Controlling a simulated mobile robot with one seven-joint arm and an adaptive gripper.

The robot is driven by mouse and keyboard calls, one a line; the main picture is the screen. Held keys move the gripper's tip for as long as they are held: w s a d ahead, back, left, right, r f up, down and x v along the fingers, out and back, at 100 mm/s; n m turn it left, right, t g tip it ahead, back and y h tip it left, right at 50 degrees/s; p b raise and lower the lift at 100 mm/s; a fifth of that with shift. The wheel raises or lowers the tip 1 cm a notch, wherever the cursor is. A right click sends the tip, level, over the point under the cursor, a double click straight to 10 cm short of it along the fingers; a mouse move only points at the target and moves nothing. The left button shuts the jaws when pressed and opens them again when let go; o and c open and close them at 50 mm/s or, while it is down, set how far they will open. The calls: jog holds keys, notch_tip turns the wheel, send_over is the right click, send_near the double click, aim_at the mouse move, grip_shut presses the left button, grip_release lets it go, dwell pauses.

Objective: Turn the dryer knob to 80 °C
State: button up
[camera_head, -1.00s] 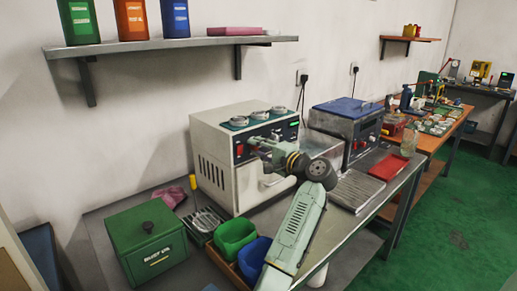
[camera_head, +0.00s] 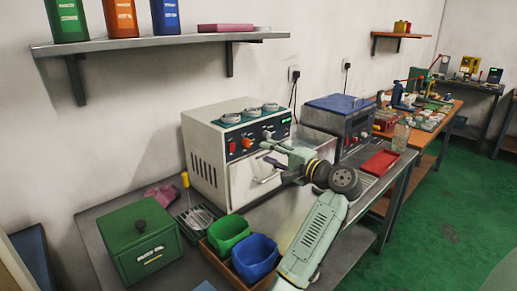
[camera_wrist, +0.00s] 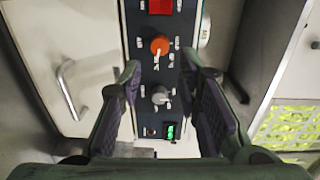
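The dryer (camera_head: 205,165) is a white box with a dark control panel on its front. The panel carries a red switch (camera_wrist: 160,6), an orange knob (camera_wrist: 159,45), a grey knob (camera_wrist: 159,95) and a small lit green display (camera_wrist: 170,131). The orange knob also shows in the head view (camera_head: 246,143). My gripper (camera_wrist: 161,68) is open and empty in front of the panel, with one finger on each side of the knob column. It also shows in the head view (camera_head: 270,152). No contact with either knob is visible. The scale marks are too small to read.
Metal rings lie on the dryer's top. A green box (camera_head: 140,240), a green bin (camera_head: 228,232) and a blue bin (camera_head: 256,256) stand in front. A blue-lidded machine (camera_head: 342,118) and a red tray (camera_head: 380,162) are to the right. A door handle (camera_wrist: 67,90) sticks out beside the panel.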

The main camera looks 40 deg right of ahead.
jog(key=shift+s+d, duration=0.1)
jog(key=shift+s, duration=1.5)
